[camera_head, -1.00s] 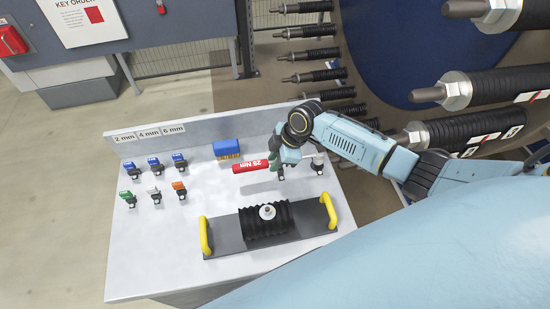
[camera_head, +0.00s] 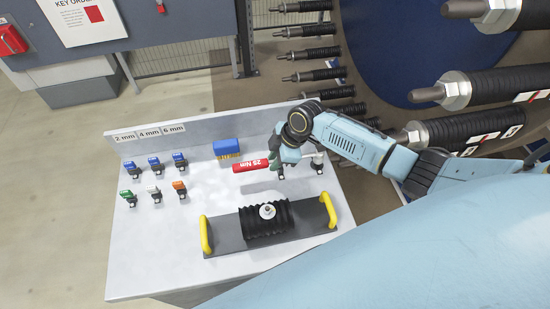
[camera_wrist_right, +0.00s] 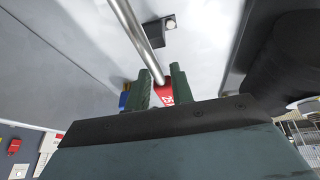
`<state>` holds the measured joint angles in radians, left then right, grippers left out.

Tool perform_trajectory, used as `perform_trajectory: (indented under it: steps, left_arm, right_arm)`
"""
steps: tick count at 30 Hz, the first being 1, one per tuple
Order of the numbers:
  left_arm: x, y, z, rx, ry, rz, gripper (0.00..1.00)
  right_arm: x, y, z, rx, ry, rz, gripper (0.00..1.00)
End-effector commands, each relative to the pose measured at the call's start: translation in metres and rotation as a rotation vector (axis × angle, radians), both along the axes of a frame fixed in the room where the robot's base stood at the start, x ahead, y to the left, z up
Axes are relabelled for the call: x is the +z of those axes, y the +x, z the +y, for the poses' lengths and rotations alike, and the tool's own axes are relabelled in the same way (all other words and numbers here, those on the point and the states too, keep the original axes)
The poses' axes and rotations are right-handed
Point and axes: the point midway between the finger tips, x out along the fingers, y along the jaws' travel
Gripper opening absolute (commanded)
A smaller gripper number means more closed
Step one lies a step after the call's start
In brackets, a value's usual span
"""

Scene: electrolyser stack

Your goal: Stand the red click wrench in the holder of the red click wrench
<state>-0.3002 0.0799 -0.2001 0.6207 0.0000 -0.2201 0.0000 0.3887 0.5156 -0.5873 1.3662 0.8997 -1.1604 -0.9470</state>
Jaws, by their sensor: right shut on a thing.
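The red click wrench (camera_head: 250,166) has a red handle with white "25 Nm" lettering. My right gripper (camera_head: 277,162) is at the handle's right end and is shut on it. In the right wrist view the red handle (camera_wrist_right: 165,93) sits between the two green fingers, and the wrench's metal shaft (camera_wrist_right: 134,36) runs up and left from it. The wrench lies roughly level, with a shadow on the bench below. A small black holder (camera_wrist_right: 159,32) shows beyond the shaft in the right wrist view; I cannot tell whether it is this wrench's holder. My left gripper is out of view.
The grey bench (camera_head: 135,255) carries a blue block (camera_head: 227,147), several small holders with blue, green, white and orange tops at left, and a dark plate (camera_head: 226,231) with yellow handles (camera_head: 205,236) and a black ribbed cylinder (camera_head: 250,223).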

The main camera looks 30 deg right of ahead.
Motion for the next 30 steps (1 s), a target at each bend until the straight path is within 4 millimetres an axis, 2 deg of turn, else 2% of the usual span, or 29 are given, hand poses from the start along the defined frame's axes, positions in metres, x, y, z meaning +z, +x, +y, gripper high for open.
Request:
perform_trajectory:
  steps: [16, 30]
  left_arm:
    - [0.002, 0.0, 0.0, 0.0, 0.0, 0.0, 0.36]
    - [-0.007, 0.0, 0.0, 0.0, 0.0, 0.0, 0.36]
  right_arm:
    - [0.0, 0.001, 0.0, -0.003, 0.002, 0.002, 0.0]
    - [-0.011, 0.001, 0.0, -0.003, 0.002, 0.002, 0.0]
